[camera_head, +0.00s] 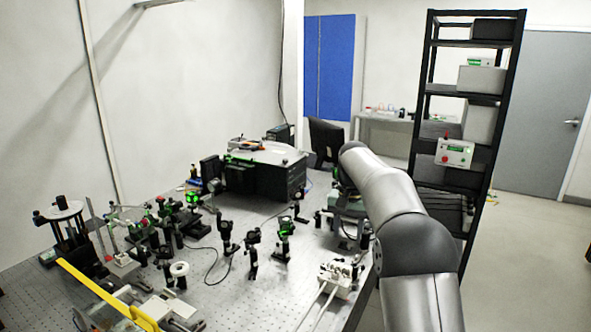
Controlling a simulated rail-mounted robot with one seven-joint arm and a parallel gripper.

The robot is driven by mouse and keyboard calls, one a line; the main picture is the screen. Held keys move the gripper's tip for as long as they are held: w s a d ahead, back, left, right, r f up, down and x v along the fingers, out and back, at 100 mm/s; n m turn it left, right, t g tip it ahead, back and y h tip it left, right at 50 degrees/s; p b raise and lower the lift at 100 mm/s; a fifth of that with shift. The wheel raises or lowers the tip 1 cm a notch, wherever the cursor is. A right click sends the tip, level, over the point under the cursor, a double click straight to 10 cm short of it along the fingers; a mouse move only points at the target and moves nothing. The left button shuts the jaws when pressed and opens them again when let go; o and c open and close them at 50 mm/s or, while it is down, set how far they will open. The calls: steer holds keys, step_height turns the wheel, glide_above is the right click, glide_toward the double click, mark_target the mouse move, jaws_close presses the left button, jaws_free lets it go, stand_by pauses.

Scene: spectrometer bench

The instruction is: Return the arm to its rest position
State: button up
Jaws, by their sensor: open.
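My arm rises from the bottom right as thick grey links and bends at its far end near the back right of the optical bench (228,291). My gripper cannot be made out; the far links of my arm hide what lies beyond them. No held object shows.
Optical mounts (285,237) on posts crowd the bench. A black box with a light top (262,172) stands at its back. A white block with rods (338,277) lies near the right edge, close to my arm. A black shelf rack (470,100) stands behind; the floor at right is clear.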

steer(key=s+f+n+b, duration=0.1)
steer(key=s+f, duration=0.2)
steer(key=s, duration=1.1)
steer(key=s+f+n, duration=0.1)
steer(key=s+f, duration=0.2)
steer(key=s, duration=1)
steer(key=s+f+n+b, duration=0.1)
steer(key=s+f, duration=0.3)
steer(key=s, duration=1)
steer(key=shift+s+n+t+b, duration=0.3)
steer(key=shift+n+b, duration=0.05)
steer(key=shift+n, duration=0.05)
steer(key=shift+r, duration=0.1)
step_height(320, 180, down, 32)
steer(key=g+b, duration=0.1)
steer(key=b, duration=2.8)
steer(key=shift+a, duration=0.2)
steer(key=shift+c, duration=0.4)
